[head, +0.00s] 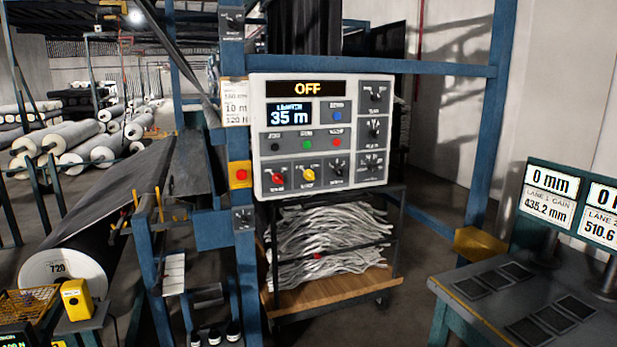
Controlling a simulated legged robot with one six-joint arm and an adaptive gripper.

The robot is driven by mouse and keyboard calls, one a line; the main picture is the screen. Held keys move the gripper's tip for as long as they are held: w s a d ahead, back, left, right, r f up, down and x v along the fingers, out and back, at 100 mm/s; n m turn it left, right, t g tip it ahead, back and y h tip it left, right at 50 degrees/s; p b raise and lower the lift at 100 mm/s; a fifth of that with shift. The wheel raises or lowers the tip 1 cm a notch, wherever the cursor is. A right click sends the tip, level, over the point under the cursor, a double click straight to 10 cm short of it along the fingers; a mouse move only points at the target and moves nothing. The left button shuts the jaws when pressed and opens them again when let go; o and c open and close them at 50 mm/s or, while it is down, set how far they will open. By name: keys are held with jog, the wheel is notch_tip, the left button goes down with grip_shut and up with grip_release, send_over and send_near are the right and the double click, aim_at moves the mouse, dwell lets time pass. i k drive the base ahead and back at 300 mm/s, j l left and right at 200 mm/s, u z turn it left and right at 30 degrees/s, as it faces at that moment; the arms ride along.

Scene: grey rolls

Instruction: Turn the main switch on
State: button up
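A light grey control panel (258,120) hangs on the blue frame in the middle of the head view. Its top display (307,89) reads OFF in yellow. A smaller screen (289,114) reads 35 m. Along the bottom row are a red rotary knob (277,181), a yellow rotary knob (308,175) and a black one (336,168). More black knobs (375,128) line the right side. The labels under the knobs are too small to read, so I cannot tell which is the main switch. My gripper is not in view.
A yellow box with a red button (241,175) is on the post left of the panel. A cart (330,292) with pale strands stands below it. A machine with a dark roll (85,262) is at left, a grey table (475,290) at right.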

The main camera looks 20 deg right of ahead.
aim_at(276, 179)
jog(key=i+j, duration=0.15)
jog(key=i, duration=0.25)
jog(key=i+j, duration=0.15)
jog(key=i, duration=0.3)
jog(key=i+j, duration=0.1)
jog(key=i, duration=0.3)
jog(key=z, duration=0.05)
